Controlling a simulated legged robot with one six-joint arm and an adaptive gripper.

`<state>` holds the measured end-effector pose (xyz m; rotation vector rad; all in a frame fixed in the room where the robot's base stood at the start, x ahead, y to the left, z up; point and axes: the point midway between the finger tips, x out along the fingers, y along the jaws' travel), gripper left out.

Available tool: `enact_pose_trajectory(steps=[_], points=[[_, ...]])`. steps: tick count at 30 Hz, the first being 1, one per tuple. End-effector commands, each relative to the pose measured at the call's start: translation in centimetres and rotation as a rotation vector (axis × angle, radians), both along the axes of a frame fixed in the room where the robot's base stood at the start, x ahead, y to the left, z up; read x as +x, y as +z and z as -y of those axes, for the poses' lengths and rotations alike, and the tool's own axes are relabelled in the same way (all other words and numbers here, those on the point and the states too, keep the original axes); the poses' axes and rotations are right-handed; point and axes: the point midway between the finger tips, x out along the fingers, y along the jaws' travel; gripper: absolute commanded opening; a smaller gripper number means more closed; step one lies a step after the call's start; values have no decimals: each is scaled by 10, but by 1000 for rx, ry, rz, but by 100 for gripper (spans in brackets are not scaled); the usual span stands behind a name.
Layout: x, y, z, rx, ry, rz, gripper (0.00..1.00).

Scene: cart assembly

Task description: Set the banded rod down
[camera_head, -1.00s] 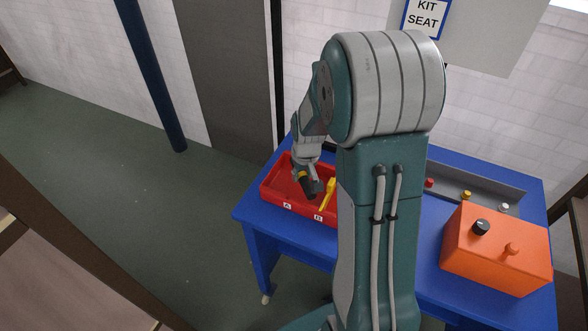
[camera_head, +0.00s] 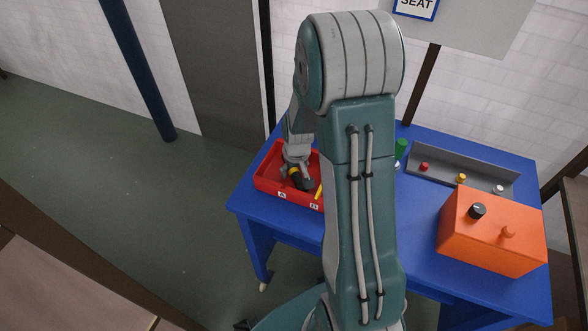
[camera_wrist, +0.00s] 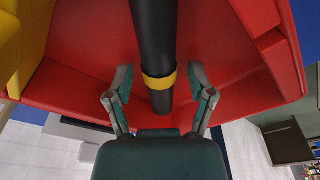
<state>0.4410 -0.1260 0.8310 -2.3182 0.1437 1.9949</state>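The banded rod (camera_head: 303,183) is black with a yellow band and is in the left, A-marked side of the red tray (camera_head: 265,188). In the wrist view the rod (camera_wrist: 154,40) runs between my fingers, its banded end towards my palm. My gripper (camera_wrist: 160,88) is open around that end, with a gap on each side. In the head view my gripper (camera_head: 297,171) is low over the tray. Whether the rod rests fully on the tray floor is hard to tell.
A yellow part (camera_head: 319,191) lies in the tray's B side, partly hidden by my arm. On the blue table (camera_head: 410,230) stand an orange box (camera_head: 485,235) with knobs, a grey rack (camera_head: 440,178) with coloured pegs, and a green cylinder (camera_head: 401,149).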

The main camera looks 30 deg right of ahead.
Motion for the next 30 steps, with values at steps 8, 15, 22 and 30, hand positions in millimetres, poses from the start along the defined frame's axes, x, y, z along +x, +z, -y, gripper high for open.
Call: enact_pose_trajectory(steps=[8,15,22,30], points=[[0,0,0,0,0,0,73],[-3,26,0,-2,1,4,73],[-9,71,-1,-2,0,5,73],[-16,113,-2,0,0,2,73]])
